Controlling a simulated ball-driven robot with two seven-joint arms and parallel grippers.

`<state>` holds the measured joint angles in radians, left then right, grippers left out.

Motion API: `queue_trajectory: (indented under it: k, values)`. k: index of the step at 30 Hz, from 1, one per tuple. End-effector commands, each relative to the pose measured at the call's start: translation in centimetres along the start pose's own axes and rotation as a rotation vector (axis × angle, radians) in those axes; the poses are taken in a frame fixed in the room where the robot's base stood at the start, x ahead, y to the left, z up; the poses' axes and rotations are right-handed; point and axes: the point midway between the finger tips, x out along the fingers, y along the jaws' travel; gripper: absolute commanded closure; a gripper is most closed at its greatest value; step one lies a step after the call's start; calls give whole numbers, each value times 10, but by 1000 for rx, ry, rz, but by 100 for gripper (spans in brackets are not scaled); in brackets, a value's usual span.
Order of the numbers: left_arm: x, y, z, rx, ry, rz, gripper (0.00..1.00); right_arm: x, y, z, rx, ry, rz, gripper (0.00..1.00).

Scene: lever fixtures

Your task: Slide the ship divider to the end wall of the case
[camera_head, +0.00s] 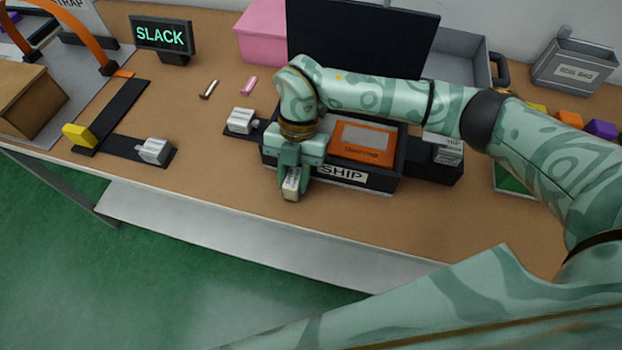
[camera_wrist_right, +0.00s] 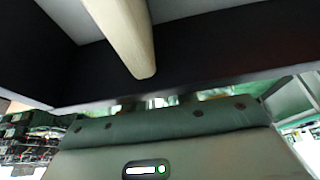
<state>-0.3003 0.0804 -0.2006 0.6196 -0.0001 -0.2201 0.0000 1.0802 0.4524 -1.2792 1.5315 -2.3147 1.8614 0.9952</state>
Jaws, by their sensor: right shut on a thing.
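The black case with the SHIP label (camera_head: 343,174) stands near the table's front edge, with an orange box (camera_head: 362,141) inside. My right gripper (camera_head: 291,186) points down at the case's front left corner, shut on a small pale grey piece (camera_head: 292,181). I take this piece to be part of the ship divider; the rest of it is hidden by my gripper and arm. The right wrist view shows dark walls (camera_wrist_right: 200,75) and a pale bar (camera_wrist_right: 125,40) up close; I cannot tell what the bar is. My left gripper is not in view.
Grey blocks stand left (camera_head: 241,121) and right (camera_head: 447,151) of the case. A SLACK sign (camera_head: 163,36), pink box (camera_head: 262,32) and black screen (camera_head: 360,35) stand behind. A yellow block (camera_head: 80,134) sits on a black track. Table between track and case is mostly clear.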

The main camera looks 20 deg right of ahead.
Motion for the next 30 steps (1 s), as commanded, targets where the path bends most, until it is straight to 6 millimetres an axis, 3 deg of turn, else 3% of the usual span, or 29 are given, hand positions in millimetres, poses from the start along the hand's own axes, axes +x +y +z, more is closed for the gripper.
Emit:
queue_trajectory:
  k: [3,8,19,20,22,30]
  values:
    - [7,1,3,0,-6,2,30,1,33,0,-3,-1,2,100]
    - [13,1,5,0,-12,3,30,1,59,0,-2,0,1,100]
    - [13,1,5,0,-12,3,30,-1,66,0,-4,-4,6,100]
    - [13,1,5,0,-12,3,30,-1,66,0,-4,-4,6,66]
    - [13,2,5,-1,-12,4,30,-1,66,0,-4,-4,6,49]
    - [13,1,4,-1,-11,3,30,-2,65,0,-1,-2,3,49]
